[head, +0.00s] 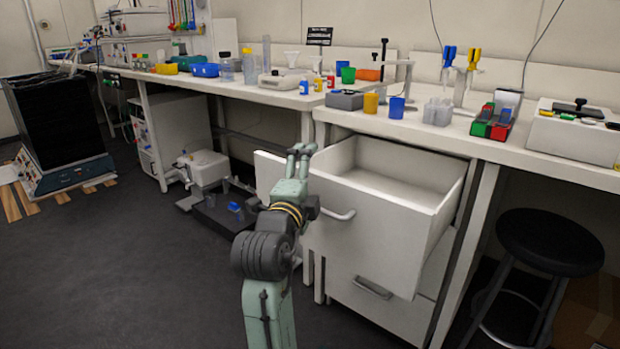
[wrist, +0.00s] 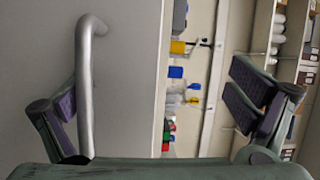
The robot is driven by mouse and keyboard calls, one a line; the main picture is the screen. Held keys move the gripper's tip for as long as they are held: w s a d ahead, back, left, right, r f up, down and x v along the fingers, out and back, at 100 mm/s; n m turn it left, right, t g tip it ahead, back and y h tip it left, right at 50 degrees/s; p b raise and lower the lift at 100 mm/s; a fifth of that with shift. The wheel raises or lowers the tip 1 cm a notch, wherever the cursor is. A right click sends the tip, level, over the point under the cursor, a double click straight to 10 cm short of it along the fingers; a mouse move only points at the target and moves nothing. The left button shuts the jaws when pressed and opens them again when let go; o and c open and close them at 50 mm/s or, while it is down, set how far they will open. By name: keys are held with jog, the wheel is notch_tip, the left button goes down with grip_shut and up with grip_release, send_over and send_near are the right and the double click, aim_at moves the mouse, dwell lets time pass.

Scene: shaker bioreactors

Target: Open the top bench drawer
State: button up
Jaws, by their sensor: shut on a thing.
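The top bench drawer (head: 386,230) is pulled well out from under the bench, and its empty white inside shows. Its grey bar handle (head: 340,215) is on the front panel. My gripper (head: 300,150) is in front of the drawer at its left part, with the fingertips overlapping the panel's top edge in the head view. In the wrist view the handle (wrist: 86,85) runs upright in the picture, close beside the left finger.
A lower drawer with its own handle (head: 373,287) is closed below. A black stool (head: 548,242) stands to the right. The bench top (head: 430,142) carries cups, bottles and tools. A small white device (head: 203,167) stands low behind my arm. Open floor lies at the left.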

jog(key=shift+s+r, duration=0.7)
jog(key=shift+c, duration=0.2)
jog(key=shift+f+b+v, duration=0.25)
jog(key=shift+b+v, duration=0.15)
jog(key=shift+v, duration=0.7)
jog(key=c, duration=0.4)
jog(key=shift+v, duration=1.5)
jog(key=shift+c, duration=0.6)
jog(key=shift+b+v, duration=0.35)
jog(key=shift+v, duration=0.5)
jog(key=c, duration=0.9)
jog(key=s+b, duration=0.1)
jog(key=s+f+b, duration=0.1)
jog(key=s+b, duration=0.1)
jog(key=s+a+b, duration=0.1)
jog(key=shift+s+f+b, duration=0.15)
jog(key=shift+f+b, duration=0.15)
